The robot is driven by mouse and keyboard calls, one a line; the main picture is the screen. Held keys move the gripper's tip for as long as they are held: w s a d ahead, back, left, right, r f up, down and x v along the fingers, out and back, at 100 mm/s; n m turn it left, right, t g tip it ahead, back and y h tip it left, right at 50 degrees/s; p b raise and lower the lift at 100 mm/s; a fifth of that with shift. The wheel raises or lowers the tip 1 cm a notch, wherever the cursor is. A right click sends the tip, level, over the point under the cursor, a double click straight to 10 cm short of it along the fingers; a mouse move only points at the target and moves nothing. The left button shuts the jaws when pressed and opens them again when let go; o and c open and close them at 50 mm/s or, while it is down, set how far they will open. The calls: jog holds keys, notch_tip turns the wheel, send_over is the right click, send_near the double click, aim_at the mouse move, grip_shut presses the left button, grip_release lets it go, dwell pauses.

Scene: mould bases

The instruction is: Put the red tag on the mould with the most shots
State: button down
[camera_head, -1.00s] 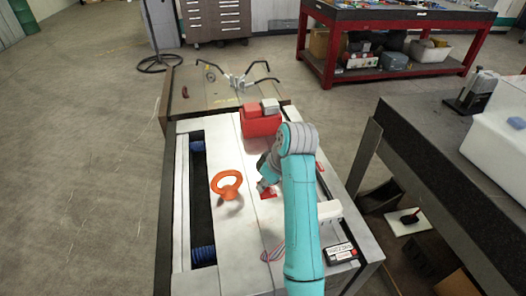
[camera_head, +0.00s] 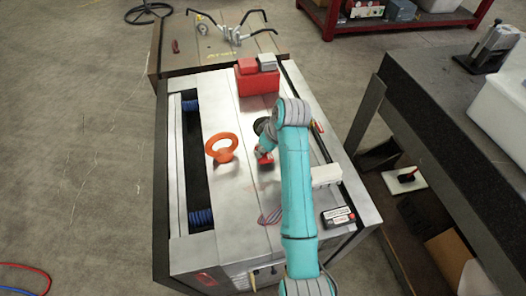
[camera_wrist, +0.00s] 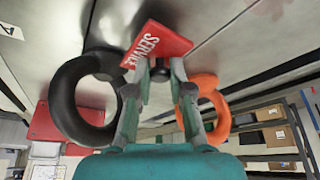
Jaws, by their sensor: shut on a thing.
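The red tag (camera_head: 266,161), marked SERVICE, is between the fingertips of my gripper (camera_head: 263,153). In the wrist view, my gripper (camera_wrist: 160,72) is shut on the tag (camera_wrist: 158,44). The tag is over the pale metal top of the near mould (camera_head: 236,193); I cannot tell whether it touches. A small counter with a dark display (camera_head: 338,216) sits at the mould's front right; its digits are too small to read. A second mould (camera_head: 215,46) with a brown top stands behind; no counter on it is readable.
An orange lifting ring (camera_head: 221,148) stands left of my gripper. A black ring (camera_wrist: 84,98) is close by. A red box (camera_head: 257,80) is at the mould's back. A dark bench (camera_head: 440,110) stands right; open floor is left.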

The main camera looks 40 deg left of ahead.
jog(key=shift+f, duration=0.85)
jog(key=c, duration=1.1)
grip_release()
jog(key=shift+f, duration=0.1)
jog(key=shift+o, duration=0.2)
jog(key=v, duration=1.2)
